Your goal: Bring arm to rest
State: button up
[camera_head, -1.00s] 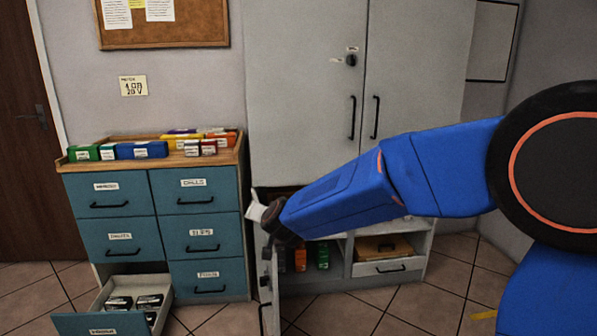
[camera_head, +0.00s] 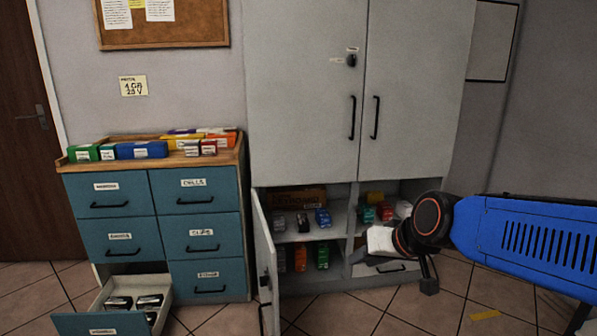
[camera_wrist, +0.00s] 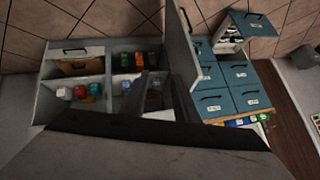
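My blue arm (camera_head: 535,235) reaches in from the right in the head view, with its dark wrist in front of the right part of the open lower cabinet. A white piece at the wrist's left side cannot be made out clearly. In the wrist view two dark fingers of my gripper (camera_wrist: 160,88) stand apart, with nothing visible held between them. The cabinet's lower compartments show behind them, at a distance I cannot judge.
The grey cabinet (camera_head: 305,90) has its lower left door (camera_head: 265,260) swung open, showing several small boxes on shelves. A teal drawer unit (camera_head: 180,230) stands left, with its bottom left drawer (camera_head: 105,318) pulled out. Tiled floor (camera_head: 350,315) in front is clear.

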jog(key=s+d+f+g+h, duration=0.1)
jog(key=s+d+f+h, duration=0.1)
jog(key=s+d, duration=0.5)
jog(key=s+d+f+g+h, duration=0.1)
jog(key=s+d+f, duration=0.3)
jog(key=s, duration=0.7)
jog(key=d, duration=0.2)
jog(key=shift+s+d+m+g+h, duration=0.25)
jog(key=shift+d+m+g+h, duration=0.05)
jog(key=shift+d+m+h, duration=0.1)
